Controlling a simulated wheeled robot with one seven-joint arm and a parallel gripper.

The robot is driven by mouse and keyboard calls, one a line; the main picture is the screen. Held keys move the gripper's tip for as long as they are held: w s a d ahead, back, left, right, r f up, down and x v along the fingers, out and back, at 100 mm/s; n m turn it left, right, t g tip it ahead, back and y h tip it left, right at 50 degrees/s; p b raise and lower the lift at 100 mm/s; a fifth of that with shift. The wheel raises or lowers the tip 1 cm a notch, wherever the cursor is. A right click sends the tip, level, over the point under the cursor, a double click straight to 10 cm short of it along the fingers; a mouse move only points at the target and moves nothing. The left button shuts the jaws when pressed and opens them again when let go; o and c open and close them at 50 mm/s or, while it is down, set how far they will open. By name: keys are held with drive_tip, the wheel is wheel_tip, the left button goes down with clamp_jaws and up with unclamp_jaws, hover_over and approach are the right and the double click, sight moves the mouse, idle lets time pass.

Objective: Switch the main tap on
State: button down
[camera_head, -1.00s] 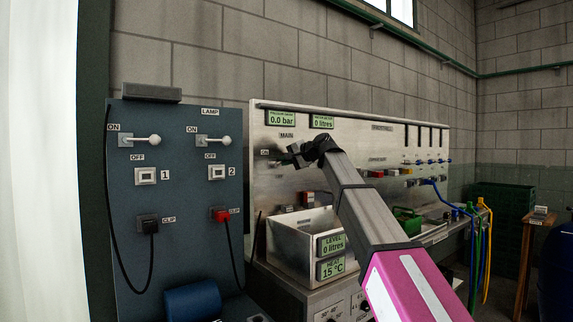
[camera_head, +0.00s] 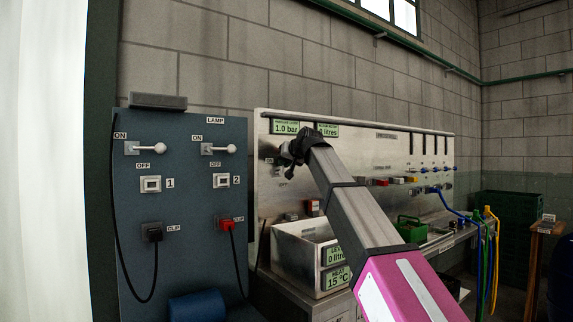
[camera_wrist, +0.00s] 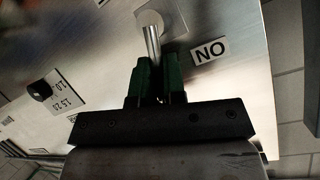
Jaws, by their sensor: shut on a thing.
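The main tap's metal lever (camera_wrist: 152,42) comes out of a round base on the steel panel (camera_wrist: 100,45) in the wrist view. My gripper (camera_wrist: 156,65) has its green fingers closed on either side of this lever. An ON label (camera_wrist: 209,50), upside down in this view, is right beside the lever. In the head view my gripper (camera_head: 287,153) is at the left part of the steel panel and hides most of the tap. The pressure display (camera_head: 285,127) above it reads 1.0 bar.
A metal tank (camera_head: 296,255) with level and heat displays is below my arm. A green container (camera_head: 411,229) and several coloured hoses are to the right.

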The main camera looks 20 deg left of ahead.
drive_tip(key=shift+s+a+n+t+h, duration=0.2)
drive_tip(key=shift+s+n+t+h, duration=0.15)
drive_tip(key=shift+n, duration=0.25)
drive_tip(key=c, duration=1.5)
unclamp_jaws()
drive_tip(key=v, duration=1)
drive_tip(key=shift+s+d+r, duration=0.15)
drive_tip(key=shift+s+d, duration=0.05)
drive_tip(key=shift+s, duration=0.05)
